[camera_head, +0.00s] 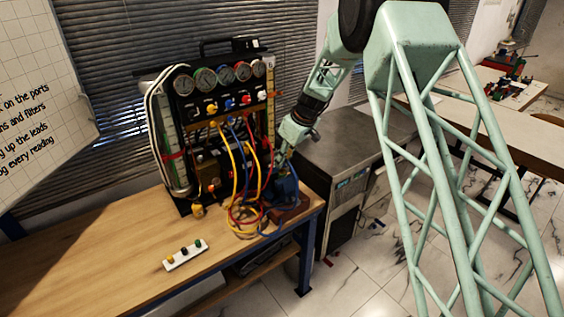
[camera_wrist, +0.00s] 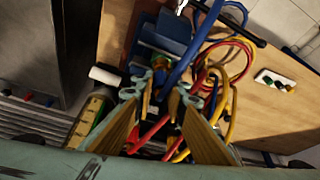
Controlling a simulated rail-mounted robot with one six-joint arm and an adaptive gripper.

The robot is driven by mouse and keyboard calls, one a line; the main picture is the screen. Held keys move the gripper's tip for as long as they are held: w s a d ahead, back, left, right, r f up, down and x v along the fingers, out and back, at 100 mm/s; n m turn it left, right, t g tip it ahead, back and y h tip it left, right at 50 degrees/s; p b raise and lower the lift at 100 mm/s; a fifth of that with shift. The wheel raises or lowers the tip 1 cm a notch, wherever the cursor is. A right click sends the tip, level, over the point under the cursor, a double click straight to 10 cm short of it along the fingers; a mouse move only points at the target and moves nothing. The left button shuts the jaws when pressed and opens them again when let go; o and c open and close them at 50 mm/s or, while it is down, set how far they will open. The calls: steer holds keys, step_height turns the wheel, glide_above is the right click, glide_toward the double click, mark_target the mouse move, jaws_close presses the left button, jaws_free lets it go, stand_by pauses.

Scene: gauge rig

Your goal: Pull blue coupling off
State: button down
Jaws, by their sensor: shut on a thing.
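The gauge rig (camera_head: 222,120) stands on the wooden bench, with coloured ports below its dials. In the head view my gripper (camera_head: 283,155) is at the rig's lower right side. In the wrist view my gripper (camera_wrist: 171,92) has its two fingers close together at the end of a thick blue hose (camera_wrist: 196,47). The gripper is shut on the blue coupling at that hose end. The coupling itself is mostly hidden between the fingertips. I cannot tell whether it is still seated on its port.
Red, yellow and blue hoses (camera_head: 240,185) hang in front of the rig and tangle on the bench. A blue unit (camera_head: 286,187) sits close below my gripper. A white strip with coloured caps (camera_head: 184,255) lies on the bench (camera_head: 110,275), whose front left is clear.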

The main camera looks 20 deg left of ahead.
steer(key=shift+r, duration=0.35)
steer(key=shift+r+p, duration=0.35)
steer(key=shift+r, duration=1.85)
